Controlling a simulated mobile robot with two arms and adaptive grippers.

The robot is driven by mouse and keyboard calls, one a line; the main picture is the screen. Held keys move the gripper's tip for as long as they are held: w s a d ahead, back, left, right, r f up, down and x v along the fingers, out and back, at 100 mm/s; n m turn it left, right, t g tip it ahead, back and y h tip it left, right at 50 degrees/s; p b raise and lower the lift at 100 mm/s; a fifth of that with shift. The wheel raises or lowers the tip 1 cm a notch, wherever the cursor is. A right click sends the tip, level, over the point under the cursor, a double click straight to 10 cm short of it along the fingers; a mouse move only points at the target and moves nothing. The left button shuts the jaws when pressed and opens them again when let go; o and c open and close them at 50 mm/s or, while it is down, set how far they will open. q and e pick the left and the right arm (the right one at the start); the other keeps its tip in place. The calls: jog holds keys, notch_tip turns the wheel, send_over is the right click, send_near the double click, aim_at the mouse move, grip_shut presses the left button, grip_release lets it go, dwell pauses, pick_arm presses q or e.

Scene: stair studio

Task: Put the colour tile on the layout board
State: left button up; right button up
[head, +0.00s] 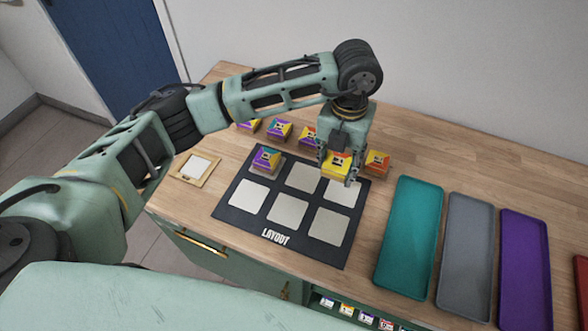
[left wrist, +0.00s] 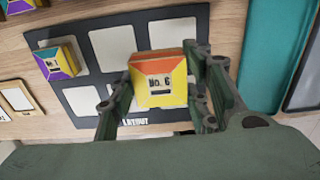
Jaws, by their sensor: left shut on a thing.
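The colour tile (head: 338,163), yellow and orange with a "No. 6" label, is held between the fingers of my left gripper (head: 338,176). The left wrist view shows the tile (left wrist: 158,82) level between the two dark green fingers (left wrist: 163,98). The dark layout board (head: 230,214) lies flat on the table, with pale square cells in two rows. In the head view, the held tile overlaps the back right of the board, near the upper right cell; its height above it is hard to judge.
Several other colour tiles stand behind the board, one (head: 377,162) close right of my gripper. A small wooden frame (head: 184,174) lies left of the board. Teal (head: 409,237), grey (head: 467,245) and purple (head: 525,262) trays lie to the right.

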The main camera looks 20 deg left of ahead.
pick_arm(q)
jog(key=p, duration=0.2)
send_over(304, 177)
notch_tip(304, 177, down, 4)
jog(key=shift+d+f, duration=0.1)
jog(key=shift+f, duration=0.05)
notch_tip(304, 177, down, 4)
jog(key=shift+r+p, duration=0.1)
jog(key=shift+p, duration=0.8)
jog(key=shift+f, duration=0.25)
jog(key=shift+f, duration=0.1)
jog(key=shift+f, duration=0.15)
jog(key=o, duration=1.2)
jog(key=shift+c, duration=0.2)
